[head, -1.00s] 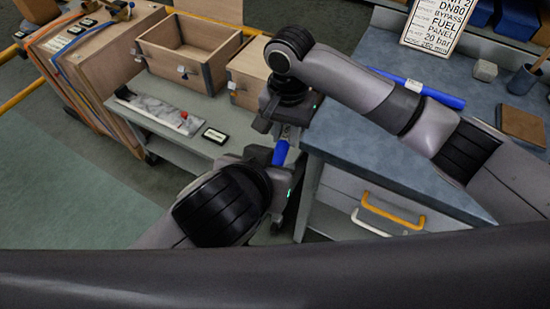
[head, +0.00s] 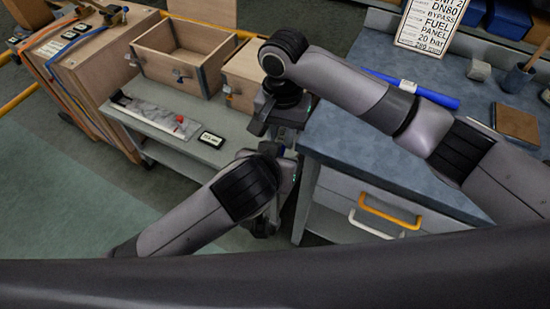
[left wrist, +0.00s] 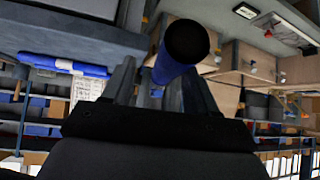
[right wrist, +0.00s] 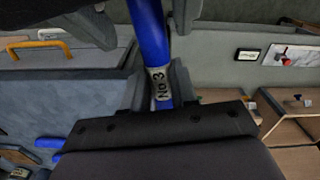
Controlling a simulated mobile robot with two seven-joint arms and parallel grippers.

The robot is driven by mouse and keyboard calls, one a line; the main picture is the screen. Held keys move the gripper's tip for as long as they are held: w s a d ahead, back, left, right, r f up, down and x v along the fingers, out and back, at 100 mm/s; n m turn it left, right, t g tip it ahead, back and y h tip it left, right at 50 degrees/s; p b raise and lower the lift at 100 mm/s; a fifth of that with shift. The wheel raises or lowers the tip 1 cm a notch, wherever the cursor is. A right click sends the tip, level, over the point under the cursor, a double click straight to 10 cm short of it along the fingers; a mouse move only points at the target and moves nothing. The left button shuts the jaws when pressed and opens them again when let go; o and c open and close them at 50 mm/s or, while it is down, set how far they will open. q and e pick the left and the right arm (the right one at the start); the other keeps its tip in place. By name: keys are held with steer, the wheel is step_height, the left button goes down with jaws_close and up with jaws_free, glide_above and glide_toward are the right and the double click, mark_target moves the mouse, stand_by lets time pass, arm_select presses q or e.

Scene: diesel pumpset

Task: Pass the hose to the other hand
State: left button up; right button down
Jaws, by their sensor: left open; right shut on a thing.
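The hose is a blue tube with a "No 3" label; it shows in the right wrist view (right wrist: 150,35). My right gripper (right wrist: 158,88) is shut on it at the label. In the head view my right gripper (head: 279,120) hangs beside the bench corner, and the hose is hidden there. In the left wrist view the hose's dark round end (left wrist: 187,42) points towards the camera. My left gripper (left wrist: 160,85) is open, with the hose in line between its fingers; I cannot tell whether they touch it. In the head view my left gripper lies just below the right one, mostly hidden.
Another blue hose (head: 430,92) with a white label lies on the grey-blue bench (head: 360,150). The bench has drawers with a yellow handle (head: 391,212) and a white handle (head: 370,227). A low trolley (head: 215,155) carries open wooden boxes (head: 180,85) and a small label plate (head: 211,139).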

arm_select(q)
jaws_close()
arm_select(e)
steer(key=c, duration=0.8)
jaws_free()
